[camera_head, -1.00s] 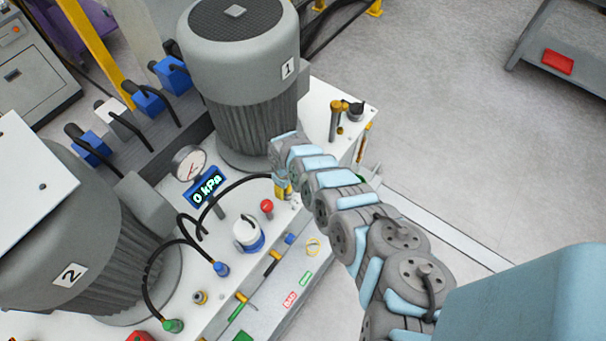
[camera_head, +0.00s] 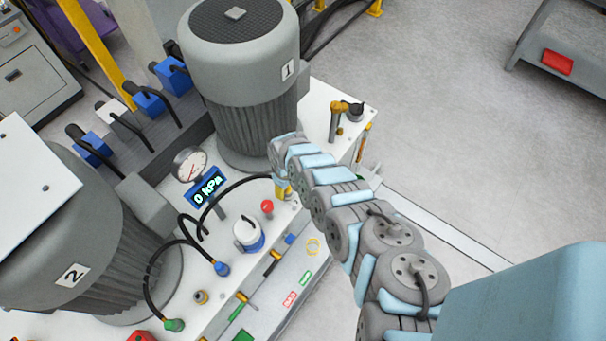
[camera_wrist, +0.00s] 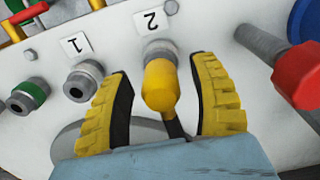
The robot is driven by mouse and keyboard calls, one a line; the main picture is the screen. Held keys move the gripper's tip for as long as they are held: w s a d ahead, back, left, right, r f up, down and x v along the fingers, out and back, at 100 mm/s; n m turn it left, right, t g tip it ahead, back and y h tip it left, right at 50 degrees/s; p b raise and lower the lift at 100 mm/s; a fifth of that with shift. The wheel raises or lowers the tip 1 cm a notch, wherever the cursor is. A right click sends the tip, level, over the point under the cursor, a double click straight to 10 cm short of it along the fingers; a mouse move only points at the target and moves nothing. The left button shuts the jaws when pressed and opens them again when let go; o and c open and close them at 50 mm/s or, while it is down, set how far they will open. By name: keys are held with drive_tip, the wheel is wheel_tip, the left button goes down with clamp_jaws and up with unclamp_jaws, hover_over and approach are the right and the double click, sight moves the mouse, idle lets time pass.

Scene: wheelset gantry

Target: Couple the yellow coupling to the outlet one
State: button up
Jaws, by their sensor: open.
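In the wrist view the yellow coupling (camera_wrist: 160,86) sits against the grey port labelled 2 (camera_wrist: 157,48), in line with it. They look joined. A dark hose leaves the coupling's near end. My gripper (camera_wrist: 160,76) is open, with one yellow ribbed finger on each side of the coupling and a visible gap at each. The port labelled 1 (camera_wrist: 78,87) is to the left, with nothing plugged in. In the head view my gripper (camera_head: 283,189) is at the panel edge below motor 1, and the arm hides most of the coupling.
In the wrist view a red knob (camera_wrist: 299,75) is close on the right and a green-ringed port (camera_wrist: 29,95) on the left. In the head view a hose (camera_head: 235,187) loops to the gripper area. A pressure display (camera_head: 207,187) reads 0 kPa. Motor 1 (camera_head: 240,75) stands behind.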

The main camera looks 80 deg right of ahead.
clamp_jaws()
drive_tip(key=shift+r, duration=0.25)
drive_tip(key=shift+r+p, duration=2.8)
drive_tip(key=shift+p, duration=0.45)
drive_tip(key=shift+w, duration=0.1)
